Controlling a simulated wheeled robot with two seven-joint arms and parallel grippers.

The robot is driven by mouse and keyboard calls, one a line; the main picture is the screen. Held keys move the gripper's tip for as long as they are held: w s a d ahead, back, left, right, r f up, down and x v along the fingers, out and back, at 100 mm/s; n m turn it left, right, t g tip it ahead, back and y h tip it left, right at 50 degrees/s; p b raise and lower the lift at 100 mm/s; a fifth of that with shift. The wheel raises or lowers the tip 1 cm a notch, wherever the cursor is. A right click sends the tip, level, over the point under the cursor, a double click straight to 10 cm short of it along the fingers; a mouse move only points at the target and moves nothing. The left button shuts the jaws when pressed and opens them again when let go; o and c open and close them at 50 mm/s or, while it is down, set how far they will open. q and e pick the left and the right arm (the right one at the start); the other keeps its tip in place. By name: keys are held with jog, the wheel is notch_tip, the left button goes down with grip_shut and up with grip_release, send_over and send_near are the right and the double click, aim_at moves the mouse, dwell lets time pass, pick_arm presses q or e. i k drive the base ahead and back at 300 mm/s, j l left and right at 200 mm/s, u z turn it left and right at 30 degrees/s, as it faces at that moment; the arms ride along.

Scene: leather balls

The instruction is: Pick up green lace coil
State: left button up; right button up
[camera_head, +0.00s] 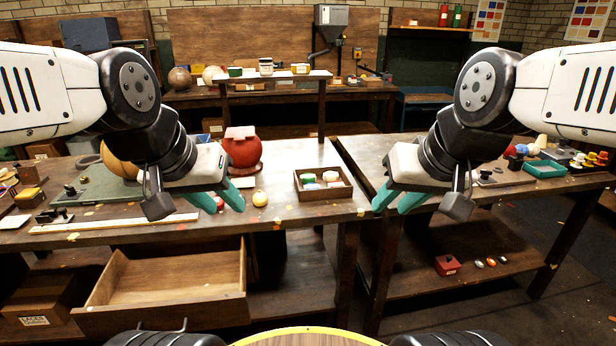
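I cannot make out a green lace coil for certain in the head view. My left gripper (227,209) is over the left workbench, in front of the red ball (242,152). Its teal fingers are apart and nothing shows between them. My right gripper (390,211) is near the gap between the two workbenches, to the right of the wooden box. Its teal fingers are also apart and empty.
A yellow ball (260,199) lies near the left workbench (290,215) front edge. An open drawer (170,280) juts out below, looking empty. A carton marked "LACES" (38,312) is at lower left. A teal tray (545,169) and small colored items stand on the right workbench (480,190).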

aim_at(306, 178)
jog(key=i+l+u, duration=0.3)
jog(key=i+l, duration=0.6)
